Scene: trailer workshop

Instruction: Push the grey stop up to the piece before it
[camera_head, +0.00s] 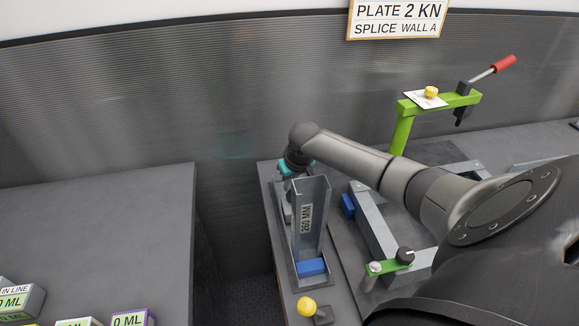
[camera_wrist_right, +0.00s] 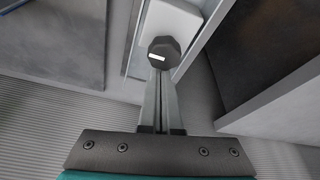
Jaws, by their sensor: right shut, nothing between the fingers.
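A grey channel (camera_head: 314,232) marked 260 MM stands near the left edge of the dark bench, with a blue block (camera_head: 311,267) at its near end. My right gripper (camera_head: 290,169) is at the far end of the channel, its fingers largely hidden in the head view. In the right wrist view the fingers (camera_wrist_right: 158,76) are shut and empty, tips close to a dark knob (camera_wrist_right: 164,50). The knob is on a pale grey block (camera_wrist_right: 176,22), which may be the grey stop. Whether the fingers touch it I cannot tell. My left gripper is out of view.
A yellow knob (camera_head: 306,306) and a small dark block (camera_head: 323,315) are at the channel's near end. A grey frame with a green clamp (camera_head: 390,266) lies to the right. A green stand (camera_head: 402,127) with a red-handled lever is behind. A gap separates the left bench (camera_head: 100,225).

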